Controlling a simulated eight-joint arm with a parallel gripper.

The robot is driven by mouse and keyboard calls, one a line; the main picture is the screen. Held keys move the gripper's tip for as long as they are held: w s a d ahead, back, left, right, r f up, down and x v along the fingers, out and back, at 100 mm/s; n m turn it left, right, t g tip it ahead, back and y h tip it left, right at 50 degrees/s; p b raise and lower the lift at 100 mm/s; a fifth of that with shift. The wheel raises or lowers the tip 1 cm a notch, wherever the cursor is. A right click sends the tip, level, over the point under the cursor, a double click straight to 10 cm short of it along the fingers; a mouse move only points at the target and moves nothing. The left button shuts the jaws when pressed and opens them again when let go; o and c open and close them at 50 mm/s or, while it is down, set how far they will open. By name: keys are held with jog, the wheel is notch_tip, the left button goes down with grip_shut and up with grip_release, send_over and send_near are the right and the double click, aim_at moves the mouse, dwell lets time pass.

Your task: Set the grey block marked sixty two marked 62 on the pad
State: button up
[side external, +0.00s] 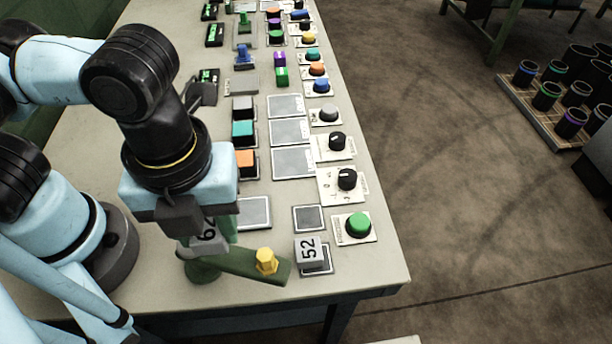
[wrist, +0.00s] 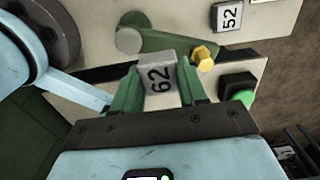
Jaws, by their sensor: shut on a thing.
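The grey block marked 62 (side external: 194,244) is between the green fingers of my gripper (side external: 211,232), over the near end of the table in the side view. In the wrist view the block (wrist: 157,68) shows its 62 face, with one finger of my gripper (wrist: 158,88) on each side. In the side view it appears in front of or above the round end of a green lever; its exact height is unclear. Bare grey square pads lie nearby, one (side external: 254,212) partly behind my gripper and a smaller one (side external: 308,218) to its right. Which is meant is unclear.
The green lever (side external: 235,263) carries a yellow hex knob (side external: 266,261). A grey block marked 52 (side external: 309,250) sits on another pad to its right. A green button (side external: 358,224) and black dials (side external: 347,180) line the table's right edge. Coloured blocks and larger plates stand farther back.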

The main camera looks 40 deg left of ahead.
jog(key=shift+s+a, duration=0.15)
jog(key=shift+s, duration=0.15)
jog(key=shift+w+a+f, duration=0.1)
jog(key=shift+w+f, duration=0.05)
jog(key=shift+f, duration=0.05)
send_over(251, 212)
notch_tip(251, 212, down, 7)
jog(key=shift+r, duration=0.1)
jog(key=shift+f, duration=2)
jog(key=shift+f, duration=0.1)
jog(key=o, duration=1.1)
